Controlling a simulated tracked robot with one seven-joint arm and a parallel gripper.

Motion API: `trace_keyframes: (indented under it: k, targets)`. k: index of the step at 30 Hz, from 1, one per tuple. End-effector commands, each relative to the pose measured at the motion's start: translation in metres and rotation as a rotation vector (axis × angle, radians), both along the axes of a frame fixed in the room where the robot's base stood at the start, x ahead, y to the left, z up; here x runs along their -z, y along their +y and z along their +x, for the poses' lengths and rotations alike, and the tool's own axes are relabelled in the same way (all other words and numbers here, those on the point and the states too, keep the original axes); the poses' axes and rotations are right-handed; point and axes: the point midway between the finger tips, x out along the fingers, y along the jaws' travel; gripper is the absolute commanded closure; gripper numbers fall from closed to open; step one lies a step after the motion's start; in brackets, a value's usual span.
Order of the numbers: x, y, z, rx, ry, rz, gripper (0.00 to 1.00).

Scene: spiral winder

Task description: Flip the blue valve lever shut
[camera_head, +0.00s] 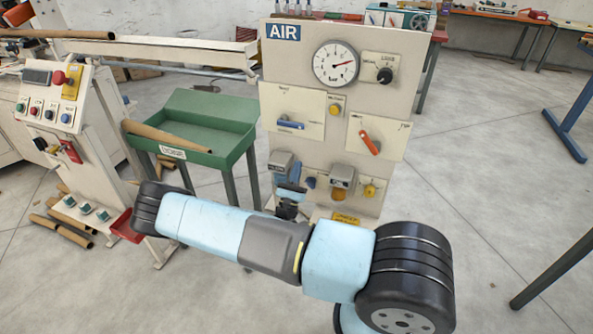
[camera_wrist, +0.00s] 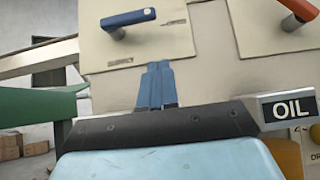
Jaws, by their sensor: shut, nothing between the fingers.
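The blue valve lever (camera_head: 290,124) sits on a cream plate at the left of the AIR panel (camera_head: 390,85). Its handle lies close to horizontal, pointing right from its pivot at the left. In the wrist view the blue lever (camera_wrist: 128,18) is at the top, above and left of the fingertips. My gripper (camera_wrist: 157,66) has its two blue fingers together, with nothing between them, pointing up toward the panel below the lever and apart from it. In the head view my gripper (camera_head: 294,171) is small and partly lost among the fittings low on the panel.
An orange lever (camera_head: 370,142) is on a plate to the right; it also shows in the wrist view (camera_wrist: 300,8). A fitting marked OIL (camera_wrist: 289,109) sits right of my gripper. A pressure gauge (camera_head: 336,63) is above. A green tray (camera_head: 205,150) stands left of the panel.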

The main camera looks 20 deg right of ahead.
Motion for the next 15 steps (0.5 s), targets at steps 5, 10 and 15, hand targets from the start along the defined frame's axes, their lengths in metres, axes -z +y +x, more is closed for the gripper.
trace_keyframes:
  k: [5,10,15]
  targets:
    - [-0.023,-0.014,0.018,0.001,-0.001,0.001,1.00]
    - [-0.044,-0.026,0.035,0.002,-0.001,0.002,1.00]
    - [-0.068,-0.028,0.039,0.000,-0.001,0.001,1.00]
